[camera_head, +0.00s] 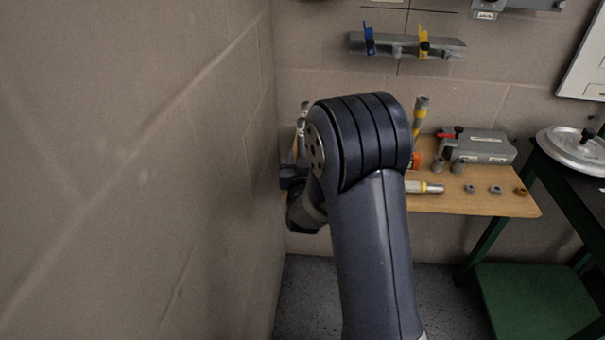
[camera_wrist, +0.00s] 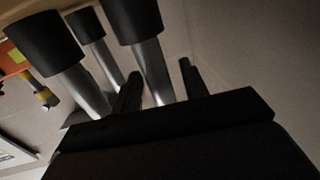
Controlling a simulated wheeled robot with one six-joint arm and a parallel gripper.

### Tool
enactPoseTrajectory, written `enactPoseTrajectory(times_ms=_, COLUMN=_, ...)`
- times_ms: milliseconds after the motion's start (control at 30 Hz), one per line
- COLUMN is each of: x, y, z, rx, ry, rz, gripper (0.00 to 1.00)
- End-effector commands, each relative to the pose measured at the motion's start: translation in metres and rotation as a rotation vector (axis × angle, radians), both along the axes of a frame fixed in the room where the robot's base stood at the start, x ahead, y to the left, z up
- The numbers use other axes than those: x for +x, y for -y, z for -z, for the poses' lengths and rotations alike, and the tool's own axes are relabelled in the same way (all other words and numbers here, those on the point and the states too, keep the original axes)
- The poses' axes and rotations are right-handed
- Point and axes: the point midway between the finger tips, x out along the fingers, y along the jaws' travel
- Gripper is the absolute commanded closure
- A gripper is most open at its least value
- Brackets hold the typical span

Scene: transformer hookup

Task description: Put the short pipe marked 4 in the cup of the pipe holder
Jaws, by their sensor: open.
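In the wrist view three silver pipes with black ends show: one on the left (camera_wrist: 82,88), a thinner-looking one behind (camera_wrist: 110,62), and one in the middle (camera_wrist: 151,68). My gripper (camera_wrist: 160,78) is open, with a dark finger on each side of the middle pipe in the picture. I cannot tell whether either finger touches it. No number 4 is readable on any pipe. In the head view my arm hides my fingertips and much of the table's left part. The pipe holder and its cup cannot be made out clearly.
A wooden table (camera_head: 480,205) carries an upright yellow-banded pipe (camera_head: 420,112), a lying pipe (camera_head: 428,187), a grey box (camera_head: 485,147) and several small fittings (camera_head: 470,188). A wall (camera_head: 150,170) stands close on the left. A grey rail (camera_head: 440,48) hangs on the back wall.

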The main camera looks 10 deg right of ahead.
Motion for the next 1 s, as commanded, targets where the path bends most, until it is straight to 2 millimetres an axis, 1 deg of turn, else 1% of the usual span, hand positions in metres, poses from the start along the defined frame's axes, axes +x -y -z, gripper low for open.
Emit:
enactPoseTrajectory(times_ms=33, x=-0.01, y=-0.002, z=0.001, rx=0.0, ry=0.0, rz=-0.001, gripper=0.58)
enactPoseTrajectory(times_ms=300, x=-0.065, y=-0.013, z=0.001, rx=0.0, ry=0.001, rz=-0.003, gripper=0.58)
enactPoseTrajectory(times_ms=400, x=-0.081, y=-0.016, z=0.001, rx=0.0, ry=0.0, rz=-0.003, gripper=0.58)
enactPoseTrajectory(times_ms=500, x=-0.093, y=-0.018, z=0.001, rx=0.0, ry=0.001, rz=-0.002, gripper=0.58)
enactPoseTrajectory(times_ms=600, x=-0.1, y=-0.019, z=0.0, rx=0.0, ry=0.0, rz=-0.001, gripper=0.58)
enactPoseTrajectory(times_ms=700, x=-0.103, y=-0.019, z=0.0, rx=0.0, ry=0.001, rz=-0.001, gripper=0.58)
enactPoseTrajectory(times_ms=1000, x=-0.103, y=-0.019, z=0.0, rx=0.0, ry=0.001, rz=0.0, gripper=0.58)
